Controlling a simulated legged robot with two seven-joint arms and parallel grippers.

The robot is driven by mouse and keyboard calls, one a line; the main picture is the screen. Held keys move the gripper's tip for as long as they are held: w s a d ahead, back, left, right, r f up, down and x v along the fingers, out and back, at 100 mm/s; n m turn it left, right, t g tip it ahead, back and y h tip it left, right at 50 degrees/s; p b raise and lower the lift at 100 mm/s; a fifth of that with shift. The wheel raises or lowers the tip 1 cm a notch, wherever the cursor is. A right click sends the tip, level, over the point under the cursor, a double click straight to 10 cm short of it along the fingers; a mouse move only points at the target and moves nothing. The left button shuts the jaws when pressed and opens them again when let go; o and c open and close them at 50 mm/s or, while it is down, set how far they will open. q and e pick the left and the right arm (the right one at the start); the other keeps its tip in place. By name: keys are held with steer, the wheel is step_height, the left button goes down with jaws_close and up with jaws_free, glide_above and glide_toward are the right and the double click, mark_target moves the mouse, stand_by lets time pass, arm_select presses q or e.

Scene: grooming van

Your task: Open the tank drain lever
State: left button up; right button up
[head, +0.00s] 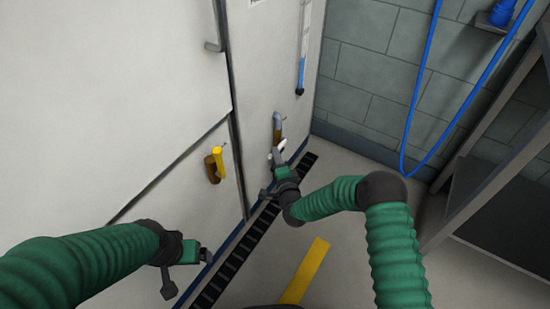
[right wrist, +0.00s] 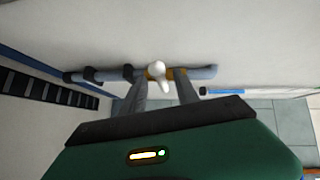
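A small white lever (right wrist: 158,74) sits on a brass section (right wrist: 166,73) of a grey pipe (right wrist: 202,73) in the right wrist view. In the head view the white lever (head: 280,146) shows low on the pale panel, below a brownish pipe piece (head: 277,125). My right gripper (right wrist: 160,86) is open, with one finger on each side of the lever; I cannot tell whether either finger touches it. In the head view the right gripper (head: 278,160) is at the lever. My left gripper (head: 205,255) is low at the left, away from the lever; its fingers are unclear.
A yellow handle (head: 217,160) on a brown fitting sticks out of the left white panel. A blue-and-white gauge tube (head: 302,60) is above the lever. A dark floor grate (head: 245,243) runs along the panels. A blue hose (head: 415,100) hangs at right, beside a shelf (head: 490,165).

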steer(key=w, duration=0.2)
steer(key=w+f+b, duration=0.1)
steer(key=w, duration=0.1)
steer(key=shift+d, duration=0.2)
steer(key=shift+r, duration=0.15)
steer(key=shift+a, duration=0.1)
jaws_close()
stand_by(0.9)
